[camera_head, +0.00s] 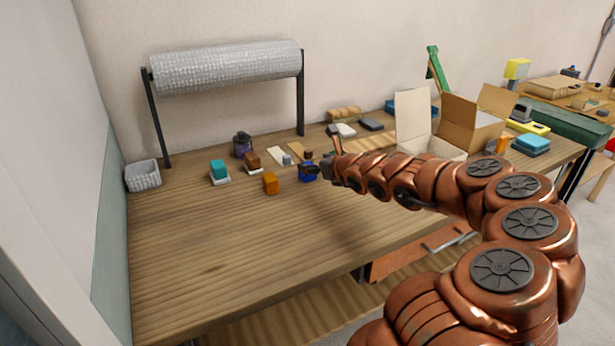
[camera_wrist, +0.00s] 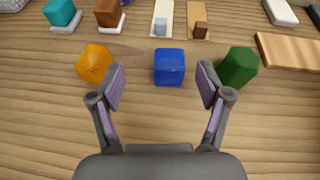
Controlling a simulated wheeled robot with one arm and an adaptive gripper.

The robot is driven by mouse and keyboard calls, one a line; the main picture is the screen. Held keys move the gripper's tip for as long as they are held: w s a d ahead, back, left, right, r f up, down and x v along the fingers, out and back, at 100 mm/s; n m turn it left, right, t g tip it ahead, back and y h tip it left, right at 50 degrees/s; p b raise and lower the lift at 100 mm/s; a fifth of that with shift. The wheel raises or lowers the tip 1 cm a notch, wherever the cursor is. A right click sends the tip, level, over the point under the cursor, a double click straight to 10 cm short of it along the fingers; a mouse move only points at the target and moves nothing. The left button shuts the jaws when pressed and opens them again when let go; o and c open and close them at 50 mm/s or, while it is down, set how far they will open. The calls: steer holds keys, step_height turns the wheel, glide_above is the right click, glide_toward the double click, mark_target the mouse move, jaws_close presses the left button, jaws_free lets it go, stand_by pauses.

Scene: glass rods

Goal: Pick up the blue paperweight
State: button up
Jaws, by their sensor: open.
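The blue paperweight (camera_wrist: 169,67) is a small glassy block standing on the wooden table, centred in the wrist view. My gripper (camera_wrist: 160,86) is open, with one finger to each side and the blue paperweight between and slightly beyond the fingertips, not visibly touched. In the head view the blue paperweight (camera_head: 307,173) shows just beside my gripper (camera_head: 322,172), which partly covers it. An orange block (camera_wrist: 95,64) stands close to the left finger, and a green block (camera_wrist: 238,67) stands close to the right finger.
Behind stand a teal block (camera_wrist: 60,12) and a brown block (camera_wrist: 109,12) on white bases, and two flat strips with small cubes. A wooden board (camera_wrist: 290,52) lies at the right. An open cardboard box (camera_head: 470,125) stands farther right. The front left of the table (camera_head: 190,250) is clear.

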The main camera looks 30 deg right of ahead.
steer(key=shift+s+d+f+m, duration=0.15)
steer(key=shift+d+f+m, duration=0.15)
steer(key=shift+d+f, duration=0.3)
steer(key=shift+f, duration=0.3)
steer(key=shift+x, duration=1.3)
steer(key=shift+f+x, duration=0.25)
steer(key=shift+x, duration=0.85)
steer(key=shift+p+x, duration=0.45)
steer(key=shift+x, duration=0.85)
steer(key=shift+d, duration=0.15)
steer(key=c, duration=1.5)
